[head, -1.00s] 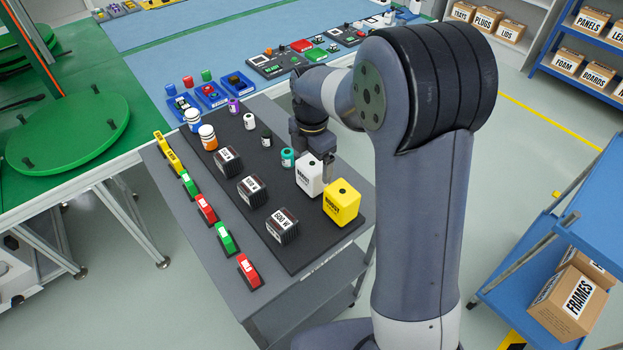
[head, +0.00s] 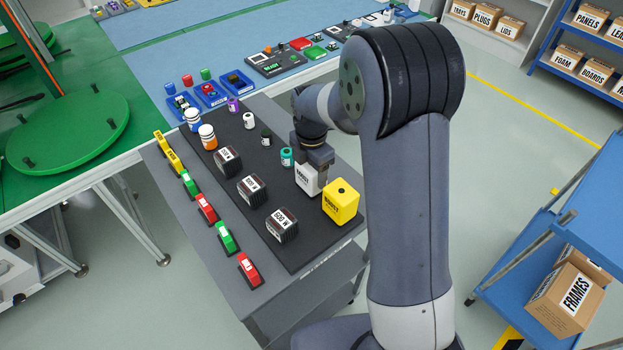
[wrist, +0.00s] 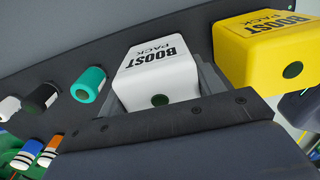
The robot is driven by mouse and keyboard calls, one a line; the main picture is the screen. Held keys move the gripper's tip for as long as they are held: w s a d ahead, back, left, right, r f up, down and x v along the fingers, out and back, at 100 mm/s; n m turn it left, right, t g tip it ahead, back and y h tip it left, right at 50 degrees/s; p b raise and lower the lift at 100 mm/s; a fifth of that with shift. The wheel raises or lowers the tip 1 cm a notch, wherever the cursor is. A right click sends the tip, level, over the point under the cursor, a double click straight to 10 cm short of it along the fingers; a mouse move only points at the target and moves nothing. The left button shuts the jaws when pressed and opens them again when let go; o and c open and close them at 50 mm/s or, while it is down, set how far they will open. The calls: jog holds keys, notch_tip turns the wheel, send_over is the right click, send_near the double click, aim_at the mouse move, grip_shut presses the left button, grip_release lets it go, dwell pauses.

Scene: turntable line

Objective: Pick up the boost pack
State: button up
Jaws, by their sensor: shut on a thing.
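A white boost pack (head: 306,179) stands on the dark mat (head: 318,243) of the grey cart, its upper part covered by my gripper in the head view. In the wrist view the white boost pack (wrist: 157,77) sits at my gripper (wrist: 160,108), its label reading BOOST PACK and a dark round spot on it. My gripper (head: 318,166) is shut on the white boost pack. A yellow boost pack (head: 341,202) stands close to its right, apart from the jaws; it also shows in the wrist view (wrist: 262,48).
A teal cylinder (head: 287,157) stands just left of the white pack. Several dark ribbed blocks (head: 251,191) stand further left. Red, green and yellow parts (head: 206,208) line the cart's left edge. A blue shelf cart (head: 545,260) stands to the right.

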jog(key=c, duration=1)
jog(key=shift+o, duration=0.2)
jog(key=shift+r, duration=0.1)
